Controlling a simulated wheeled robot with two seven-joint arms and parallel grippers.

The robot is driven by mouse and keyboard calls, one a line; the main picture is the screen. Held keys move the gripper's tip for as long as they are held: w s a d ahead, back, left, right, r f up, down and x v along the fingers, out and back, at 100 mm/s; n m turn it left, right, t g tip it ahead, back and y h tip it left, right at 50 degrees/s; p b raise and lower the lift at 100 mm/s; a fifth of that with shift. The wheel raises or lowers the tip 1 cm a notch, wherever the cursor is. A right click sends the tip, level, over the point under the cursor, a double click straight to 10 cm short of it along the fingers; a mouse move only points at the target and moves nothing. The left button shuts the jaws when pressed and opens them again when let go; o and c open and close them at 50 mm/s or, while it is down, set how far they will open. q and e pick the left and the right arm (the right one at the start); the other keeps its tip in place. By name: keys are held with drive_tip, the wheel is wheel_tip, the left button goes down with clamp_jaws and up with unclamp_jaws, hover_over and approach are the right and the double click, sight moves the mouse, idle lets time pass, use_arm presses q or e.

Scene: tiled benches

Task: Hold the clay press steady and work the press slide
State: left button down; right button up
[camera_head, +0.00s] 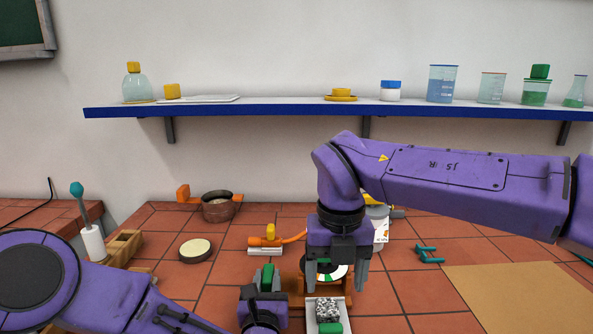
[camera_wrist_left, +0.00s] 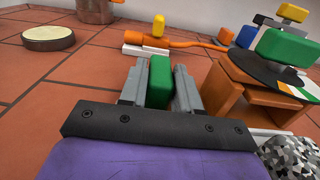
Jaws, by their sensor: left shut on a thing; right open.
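The clay press appears to be the orange-brown stand (camera_head: 296,284) at the bottom centre, with a dark disc marked white, green and orange; it also shows in the left wrist view (camera_wrist_left: 240,92). My left gripper (camera_head: 266,283) is shut on an upright green block (camera_wrist_left: 159,82) beside the stand. Whether this block joins the press is hidden. My right gripper (camera_head: 336,280) is open, pointing down, its fingers either side of the disc area. A speckled block (camera_head: 327,309) and a green piece (camera_head: 330,328) lie in front of the stand. I cannot tell which part is the slide.
An orange-handled tool with a yellow block (camera_head: 270,232) lies behind the press. A round cream-topped dish (camera_head: 195,250) and a copper pot (camera_head: 218,208) stand left. A teal piece (camera_head: 429,254) and tan board (camera_head: 520,295) lie right. The blue-edged shelf (camera_head: 290,109) spans the wall.

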sight(327, 301)
wheel_tip(327, 301, down, 12)
drive_tip(key=shift+s, duration=0.1)
idle(0.5)
drive_tip(key=c, duration=1.1)
drive_tip(key=shift+w, duration=3.1)
